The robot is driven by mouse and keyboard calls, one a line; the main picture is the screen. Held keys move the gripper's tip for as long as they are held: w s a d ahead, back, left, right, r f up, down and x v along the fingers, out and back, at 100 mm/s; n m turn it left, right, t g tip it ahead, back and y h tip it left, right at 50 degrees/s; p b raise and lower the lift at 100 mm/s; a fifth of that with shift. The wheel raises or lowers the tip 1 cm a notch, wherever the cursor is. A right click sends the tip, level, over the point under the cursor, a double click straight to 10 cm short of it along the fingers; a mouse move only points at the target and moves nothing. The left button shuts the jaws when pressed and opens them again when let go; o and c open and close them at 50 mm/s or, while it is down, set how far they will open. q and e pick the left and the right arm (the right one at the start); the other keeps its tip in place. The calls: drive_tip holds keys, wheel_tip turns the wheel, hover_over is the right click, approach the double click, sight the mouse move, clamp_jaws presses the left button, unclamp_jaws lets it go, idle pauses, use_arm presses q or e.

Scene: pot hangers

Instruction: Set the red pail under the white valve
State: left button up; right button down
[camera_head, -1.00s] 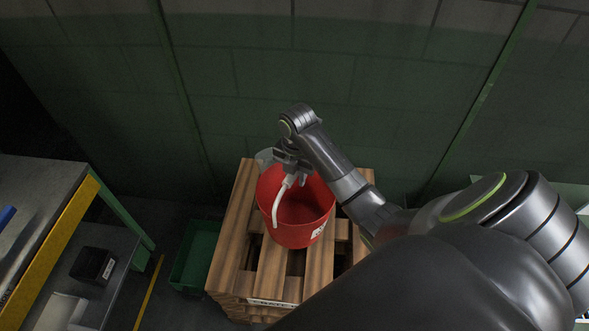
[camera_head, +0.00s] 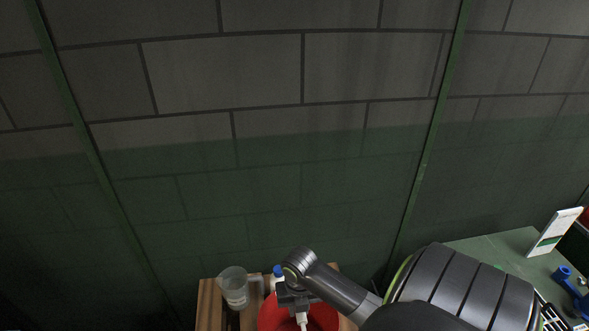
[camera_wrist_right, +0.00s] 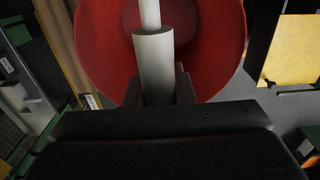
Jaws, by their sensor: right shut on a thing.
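The red pail (camera_head: 325,316) is at the bottom edge of the head view, cut off by the frame. It sits over the wooden pallet stack, though I cannot tell whether it touches it. My right gripper (camera_head: 298,308) is above the pail, shut on the white grip of its handle. In the right wrist view the white grip (camera_wrist_right: 153,62) is between the fingers, with the red pail (camera_wrist_right: 105,50) open behind it. I cannot make out a white valve in either view. My left gripper is not in view.
A clear jug (camera_head: 233,285) stands on the wooden slats (camera_head: 209,305) left of the pail. A small blue-topped object (camera_head: 278,270) is just behind my gripper. A wall is behind. A green bench (camera_head: 490,250) with a white sign (camera_head: 555,231) is at the right.

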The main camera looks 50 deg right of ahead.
drive_tip(key=shift+w+f, duration=0.1)
drive_tip(key=shift+f, duration=2.35)
drive_tip(key=c, duration=1.2)
unclamp_jaws()
drive_tip(key=shift+c, duration=0.2)
